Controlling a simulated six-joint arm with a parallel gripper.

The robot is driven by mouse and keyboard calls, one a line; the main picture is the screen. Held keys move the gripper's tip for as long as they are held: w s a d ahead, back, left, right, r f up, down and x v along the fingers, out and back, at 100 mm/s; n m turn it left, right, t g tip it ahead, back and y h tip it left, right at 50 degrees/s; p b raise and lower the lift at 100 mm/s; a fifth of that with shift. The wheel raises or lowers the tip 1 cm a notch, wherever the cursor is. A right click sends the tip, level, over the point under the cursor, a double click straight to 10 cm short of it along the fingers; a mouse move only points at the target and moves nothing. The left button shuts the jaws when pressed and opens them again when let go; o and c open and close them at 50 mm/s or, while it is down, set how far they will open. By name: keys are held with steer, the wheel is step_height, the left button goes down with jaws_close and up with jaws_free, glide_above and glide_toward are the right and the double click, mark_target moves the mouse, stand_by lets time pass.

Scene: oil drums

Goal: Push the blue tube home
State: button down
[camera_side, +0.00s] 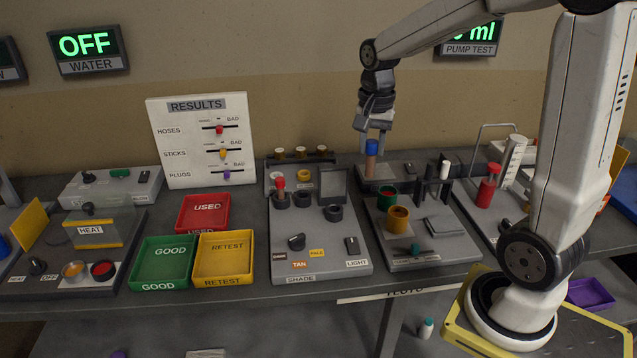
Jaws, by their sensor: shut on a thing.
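The blue tube (371,164) has a blue top and a brownish lower body. It stands upright at the grey station at the back, right of centre. My gripper (373,143) points down from above and is shut on its blue top. The tube's lower end meets the grey block (392,183); how deep it sits there cannot be told from this view.
A red cylinder (487,187) stands to the right. The shade panel (312,240) lies to the left, with an upright dark screen (333,187).

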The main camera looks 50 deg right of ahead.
steer(key=shift+w+d+f, duration=0.55)
steer(key=shift+w+d, duration=0.9)
steer(key=shift+w, duration=9.15)
step_height(320, 180, down, 9)
steer(key=shift+f, duration=0.2)
steer(key=shift+f, duration=4.05)
steer(key=shift+c, duration=1.6)
jaws_free()
